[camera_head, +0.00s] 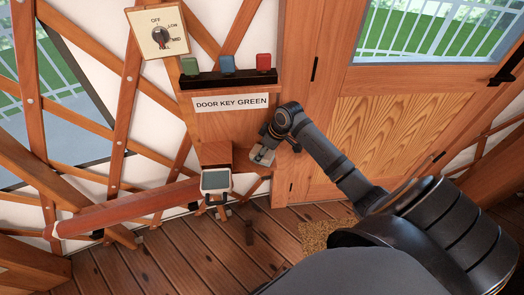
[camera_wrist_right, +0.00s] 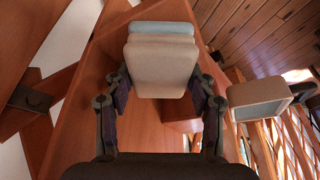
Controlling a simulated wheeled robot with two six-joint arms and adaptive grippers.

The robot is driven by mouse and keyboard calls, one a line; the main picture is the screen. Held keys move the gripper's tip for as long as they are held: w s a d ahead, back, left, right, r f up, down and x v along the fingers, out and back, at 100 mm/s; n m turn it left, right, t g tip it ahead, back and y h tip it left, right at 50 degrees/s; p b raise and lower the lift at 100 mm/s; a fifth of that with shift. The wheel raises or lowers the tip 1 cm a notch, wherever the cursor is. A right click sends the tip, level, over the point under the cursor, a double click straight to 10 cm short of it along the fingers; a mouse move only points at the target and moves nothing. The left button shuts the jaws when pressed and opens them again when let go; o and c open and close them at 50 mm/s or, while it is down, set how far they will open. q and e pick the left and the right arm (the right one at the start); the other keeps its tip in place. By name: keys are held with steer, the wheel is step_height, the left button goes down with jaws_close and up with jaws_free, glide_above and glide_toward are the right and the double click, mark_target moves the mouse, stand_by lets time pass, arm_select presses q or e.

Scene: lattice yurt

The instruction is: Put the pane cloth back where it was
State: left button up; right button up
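The pane cloth (camera_wrist_right: 162,68) is a small folded pad, beige with a pale blue layer, between the fingers of my right gripper (camera_wrist_right: 160,88) in the right wrist view. The finger pads meet its two side edges, so the gripper looks shut on it. In the head view my right gripper (camera_head: 266,145) is in front of the wooden panel (camera_head: 235,127), below the sign, and the cloth (camera_head: 263,156) shows as a pale patch at its tip. Whether the cloth touches the wood cannot be told. My left gripper is not in view.
A device with a grey screen (camera_head: 216,180) stands left of and below the right gripper. A black rack (camera_head: 228,79) holds green, blue and red pieces above the "DOOR KEY GREEN" sign (camera_head: 231,103). A dial plate (camera_head: 157,32) is upper left. A wooden door (camera_head: 395,130) stands right.

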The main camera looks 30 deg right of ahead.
steer(key=o, duration=0.5)
steer(key=shift+c, duration=0.2)
steer(key=shift+r, duration=0.1)
steer(key=p+v, duration=0.1)
steer(key=v, duration=1.1)
steer(key=shift+w, duration=0.1)
